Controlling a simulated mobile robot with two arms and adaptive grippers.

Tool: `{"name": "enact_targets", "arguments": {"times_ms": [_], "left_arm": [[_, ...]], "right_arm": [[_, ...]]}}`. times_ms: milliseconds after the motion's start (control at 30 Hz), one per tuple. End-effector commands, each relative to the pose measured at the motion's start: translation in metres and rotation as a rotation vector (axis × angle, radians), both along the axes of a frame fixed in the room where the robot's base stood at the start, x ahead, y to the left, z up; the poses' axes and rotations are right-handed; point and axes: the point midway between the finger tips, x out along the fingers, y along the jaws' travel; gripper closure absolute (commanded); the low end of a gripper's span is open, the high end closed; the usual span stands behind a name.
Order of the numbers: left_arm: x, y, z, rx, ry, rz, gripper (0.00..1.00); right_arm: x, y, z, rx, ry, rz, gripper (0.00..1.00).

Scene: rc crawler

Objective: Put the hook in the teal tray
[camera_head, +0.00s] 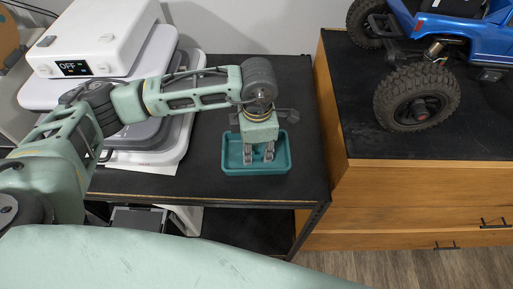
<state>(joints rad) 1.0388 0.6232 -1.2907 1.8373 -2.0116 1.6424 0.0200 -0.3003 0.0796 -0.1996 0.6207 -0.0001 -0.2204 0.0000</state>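The teal tray (282,163) lies on the black tabletop, near the table's right side. My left gripper (259,154) points down over the tray, with its fingertips inside the rim outline. Its two fingers stand apart, and I see nothing between them. I cannot tell whether the fingertips touch the tray floor. I cannot make out the hook; the gripper hides part of the tray's inside. My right gripper is out of view.
To the right, a wooden cabinet (400,185) carries a blue crawler truck (455,35) with large black tyres. The tabletop right of the tray is clear.

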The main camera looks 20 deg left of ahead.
Motion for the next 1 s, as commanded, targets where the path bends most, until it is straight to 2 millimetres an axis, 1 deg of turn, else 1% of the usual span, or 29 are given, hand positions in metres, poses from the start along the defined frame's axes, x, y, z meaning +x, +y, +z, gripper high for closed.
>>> {"name": "enact_targets", "arguments": {"times_ms": [33, 200, 467, 600, 633, 767, 1000], "left_arm": [[0.000, 0.000, 0.001, 0.000, 0.000, 0.000, 0.72], [0.000, 0.000, 0.001, 0.000, 0.000, 0.000, 0.58], [0.000, 0.000, 0.001, 0.000, 0.000, 0.001, 0.58], [0.000, 0.000, 0.007, 0.000, 0.000, 0.001, 0.58], [0.001, 0.000, 0.008, -0.001, -0.003, 0.000, 0.58], [0.001, -0.001, 0.031, -0.003, -0.006, 0.000, 0.58], [0.000, -0.002, 0.084, -0.002, -0.005, -0.001, 0.58]], "right_arm": [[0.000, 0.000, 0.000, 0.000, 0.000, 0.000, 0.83], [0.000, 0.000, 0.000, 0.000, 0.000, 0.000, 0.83], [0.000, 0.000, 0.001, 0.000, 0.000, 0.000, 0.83], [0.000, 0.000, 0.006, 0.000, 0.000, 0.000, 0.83], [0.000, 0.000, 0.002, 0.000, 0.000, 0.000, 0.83], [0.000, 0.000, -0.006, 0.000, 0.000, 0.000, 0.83], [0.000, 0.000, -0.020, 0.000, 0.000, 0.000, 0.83]]}}
